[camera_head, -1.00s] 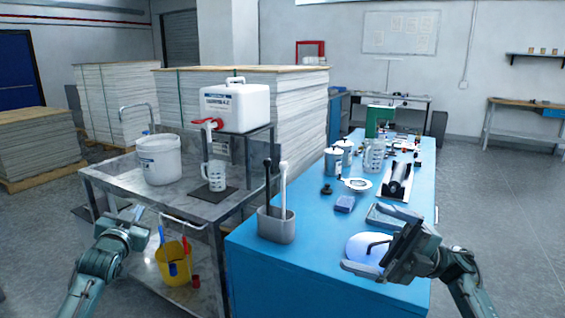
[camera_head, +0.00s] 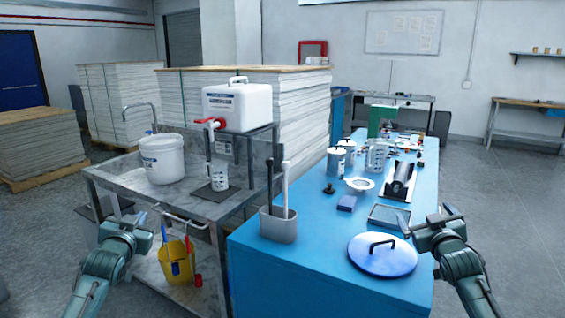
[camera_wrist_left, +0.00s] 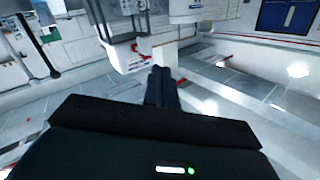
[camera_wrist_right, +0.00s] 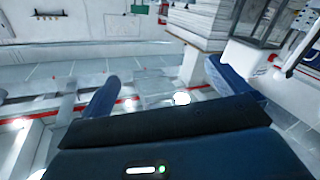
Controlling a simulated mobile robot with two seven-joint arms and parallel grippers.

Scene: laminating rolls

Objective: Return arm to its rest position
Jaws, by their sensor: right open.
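My right gripper (camera_head: 428,217) is at the right edge of the blue table in the head view, to the right of a round blue lid. Its fingers are spread wide and empty in the right wrist view (camera_wrist_right: 165,92). My left gripper (camera_head: 148,220) is at the left, in front of the metal cart. In the left wrist view (camera_wrist_left: 160,86) its two fingers lie together with nothing seen between them. The blue lid (camera_head: 381,262) with a dark handle lies flat near the front of the table, clear of both grippers.
The blue table (camera_head: 330,275) holds a grey holder (camera_head: 278,226) with two handled tools, a shallow tray (camera_head: 390,217) and several cups and tools behind. The metal cart (camera_head: 215,208) carries a white bucket (camera_head: 162,158). Open floor (camera_head: 510,230) lies to the right.

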